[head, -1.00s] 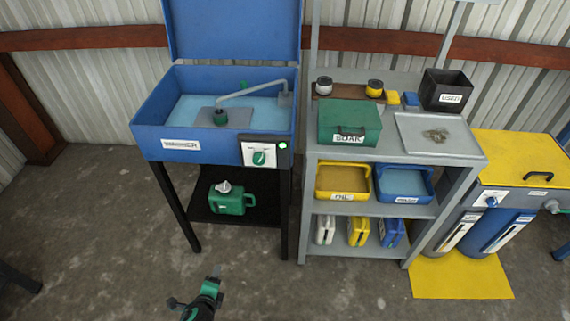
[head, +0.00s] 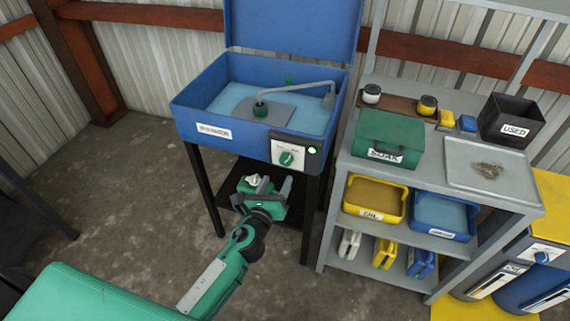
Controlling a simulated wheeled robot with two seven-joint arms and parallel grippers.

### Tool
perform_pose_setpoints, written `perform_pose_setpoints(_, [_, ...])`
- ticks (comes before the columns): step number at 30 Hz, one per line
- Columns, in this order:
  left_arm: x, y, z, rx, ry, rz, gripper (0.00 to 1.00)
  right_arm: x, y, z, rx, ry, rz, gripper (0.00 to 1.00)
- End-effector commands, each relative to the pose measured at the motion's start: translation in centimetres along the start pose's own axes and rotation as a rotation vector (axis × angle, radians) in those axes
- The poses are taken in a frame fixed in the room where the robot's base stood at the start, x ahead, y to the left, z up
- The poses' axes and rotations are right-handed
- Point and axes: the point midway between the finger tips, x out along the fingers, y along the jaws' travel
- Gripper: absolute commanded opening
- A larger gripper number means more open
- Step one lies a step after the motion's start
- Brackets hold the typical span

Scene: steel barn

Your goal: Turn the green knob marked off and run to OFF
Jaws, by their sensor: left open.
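The green knob (head: 286,159) is on a white plate on the black control box (head: 311,150) at the front right of the blue washer (head: 230,150). A green light glows beside it. The plate's marks are too small to read. My left gripper (head: 270,187) is open and empty, below and a little left of the knob, apart from it. In the picture it overlaps the green can on the shelf under the washer. My right gripper is not in view.
The washer's lid is up. A green can (head: 252,181) stands on its black lower shelf (head: 236,201). A grey shelf unit (head: 345,195) with a green SOAK box (head: 385,139) and trays stands close on the right. Floor in front is clear.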

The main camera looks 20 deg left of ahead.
Motion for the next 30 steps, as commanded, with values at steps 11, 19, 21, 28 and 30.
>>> perform_pose_setpoints(11, [6.2,0.0,0.0,-0.002,0.000,0.001,0.57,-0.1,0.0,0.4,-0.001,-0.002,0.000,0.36])
perform_pose_setpoints(19, [7.5,0.0,-0.1,-0.003,0.001,0.000,0.57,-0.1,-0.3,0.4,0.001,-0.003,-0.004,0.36])
perform_pose_setpoints(21, [7.5,0.0,-0.1,-0.003,0.001,0.000,0.57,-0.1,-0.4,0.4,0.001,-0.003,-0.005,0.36])
perform_pose_setpoints(28, [7.5,0.0,-0.1,-0.003,0.001,0.000,0.42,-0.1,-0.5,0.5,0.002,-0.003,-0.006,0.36])
perform_pose_setpoints(30, [7.5,0.0,-0.1,-0.003,0.001,0.000,0.28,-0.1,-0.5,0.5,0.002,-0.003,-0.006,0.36])
